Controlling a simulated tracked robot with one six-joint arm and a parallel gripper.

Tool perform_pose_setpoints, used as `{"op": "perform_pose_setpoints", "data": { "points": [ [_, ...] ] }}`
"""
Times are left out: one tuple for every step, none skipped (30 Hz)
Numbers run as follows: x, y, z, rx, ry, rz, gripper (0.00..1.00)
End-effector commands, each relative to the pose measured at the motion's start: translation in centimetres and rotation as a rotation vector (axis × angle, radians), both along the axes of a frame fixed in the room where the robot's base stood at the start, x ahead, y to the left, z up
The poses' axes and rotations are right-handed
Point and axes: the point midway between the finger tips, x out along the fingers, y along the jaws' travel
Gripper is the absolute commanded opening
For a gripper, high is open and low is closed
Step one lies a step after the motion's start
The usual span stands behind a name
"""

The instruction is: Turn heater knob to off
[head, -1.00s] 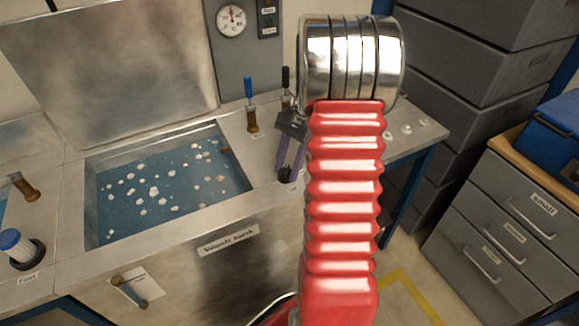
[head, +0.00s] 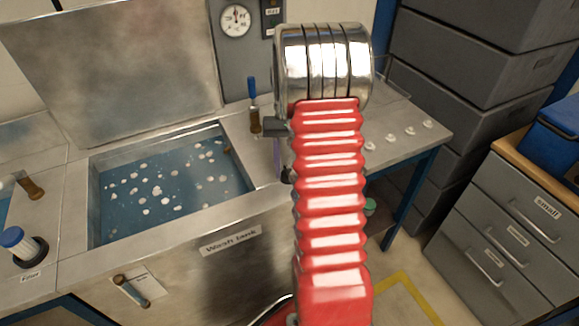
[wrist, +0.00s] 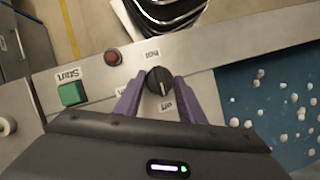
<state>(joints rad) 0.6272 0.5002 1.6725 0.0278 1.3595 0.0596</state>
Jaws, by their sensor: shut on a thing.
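The heater knob (wrist: 158,78) is a round black knob on the metal panel. In the wrist view a pale line on it runs down and slightly right, toward the label reading "Off" (wrist: 166,105). A "High" label (wrist: 152,55) is above it, and another label left of it is partly covered. My gripper (wrist: 156,90) is shut on the knob, with one purple finger at each side. In the head view my red arm hides most of the gripper (head: 278,153); a bit of the black knob (head: 286,176) shows.
A red lamp (wrist: 113,57) and a green Start button (wrist: 72,93) lie left of the knob in the wrist view. The wash tank (head: 160,185), with blue water and white bits, is close by. A blue-handled lever (head: 253,105) stands behind. Grey drawers (head: 510,225) stand right.

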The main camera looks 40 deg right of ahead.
Motion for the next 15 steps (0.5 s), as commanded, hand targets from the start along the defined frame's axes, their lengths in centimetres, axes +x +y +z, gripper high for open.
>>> {"op": "perform_pose_setpoints", "data": {
  "points": [
    [-0.21,0.43,-0.25,0.011,0.010,0.013,0.13],
    [-0.21,0.44,-0.26,0.011,0.010,0.019,0.13],
    [-0.21,0.44,-0.26,0.012,0.010,0.025,0.13],
    [-0.23,0.44,-0.27,0.012,0.010,0.028,0.14],
    [-0.23,0.44,-0.27,0.012,0.010,0.030,0.13],
    [-0.23,0.44,-0.28,0.012,0.010,0.033,0.13],
    [-0.24,0.43,-0.28,0.012,0.010,0.035,0.13],
    [-0.24,0.43,-0.28,0.012,0.010,0.035,0.14],
    [-0.24,0.42,-0.28,0.012,0.010,0.036,0.14],
    [-0.24,0.42,-0.28,0.012,0.010,0.036,0.14],
    [-0.24,0.41,-0.28,0.012,0.010,0.035,0.14],
    [-0.25,0.40,-0.28,0.012,0.010,0.035,0.14],
    [-0.24,0.40,-0.28,0.012,0.010,0.035,0.14],
    [-0.25,0.39,-0.28,0.012,0.010,0.035,0.14],
    [-0.25,0.39,-0.28,0.012,0.010,0.035,0.14]
  ]
}}
